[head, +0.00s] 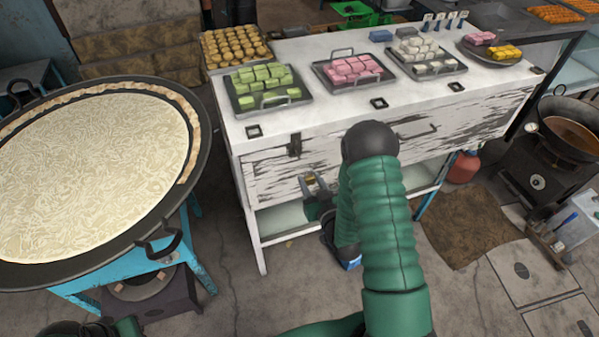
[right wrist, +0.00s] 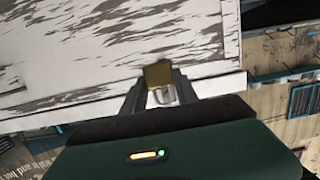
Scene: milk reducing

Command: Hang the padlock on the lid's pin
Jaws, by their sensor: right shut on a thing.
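My right gripper (head: 309,184) is in front of the white counter's drawer front, below a dark metal latch (head: 294,145). It is shut on a small brass padlock (head: 311,179). In the right wrist view the padlock (right wrist: 157,73) sits between the fingertips, with its pale shackle (right wrist: 163,96) on the side toward the wrist. The padlock is apart from the latch in the head view. I cannot make out a separate pin on the latch. My left gripper is not visible; only dark and green parts of my arm show at the bottom left.
The worn white counter (head: 300,122) carries trays of green, pink and white sweets. A large round pan (head: 172,215) on a blue stand fills the left. A red container (head: 463,167) stands at the counter's right. A wok (head: 572,132) is at far right.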

